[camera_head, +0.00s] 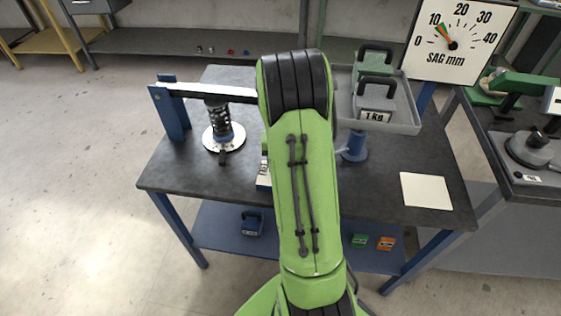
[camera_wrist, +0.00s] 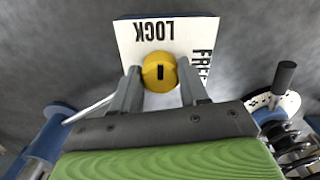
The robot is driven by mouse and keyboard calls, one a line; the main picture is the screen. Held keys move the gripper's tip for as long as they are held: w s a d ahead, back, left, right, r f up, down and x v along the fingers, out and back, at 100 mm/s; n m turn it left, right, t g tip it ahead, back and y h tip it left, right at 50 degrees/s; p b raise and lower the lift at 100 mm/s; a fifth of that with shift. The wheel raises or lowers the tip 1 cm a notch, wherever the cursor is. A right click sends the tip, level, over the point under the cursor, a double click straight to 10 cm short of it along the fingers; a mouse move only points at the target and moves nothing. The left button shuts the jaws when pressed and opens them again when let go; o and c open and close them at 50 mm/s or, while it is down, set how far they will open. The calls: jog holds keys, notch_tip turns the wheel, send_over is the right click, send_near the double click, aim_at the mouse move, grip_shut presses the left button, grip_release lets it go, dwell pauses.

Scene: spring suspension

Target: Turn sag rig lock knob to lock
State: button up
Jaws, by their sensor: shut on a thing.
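The yellow lock knob (camera_wrist: 151,79) stands on a white label plate (camera_wrist: 130,52) in the wrist view. LOCK is printed above the knob, upside down, and FREE to its right, turned sideways. A short black mark on the knob's face runs up and down, in line with LOCK. My gripper (camera_wrist: 160,75) is shut on the knob, one finger on each side. In the head view my green arm covers the gripper and knob; only an edge of the label plate (camera_head: 263,181) shows beside the arm.
The coil spring (camera_head: 220,122) stands left of my arm under a black beam from a blue post (camera_head: 172,112). A grey tray (camera_head: 403,121) with weights is to the right. Behind it is the SAG dial (camera_head: 468,70). A cream square (camera_head: 426,191) lies on the bench's right.

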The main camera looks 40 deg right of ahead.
jog(key=shift+n, duration=0.4)
jog(key=o, duration=1.1)
jog(key=shift+c, duration=0.2)
notch_tip(320, 180, up, 16)
jog(key=p, duration=0.4)
jog(key=shift+p, duration=0.4)
jog(key=shift+f, duration=0.1)
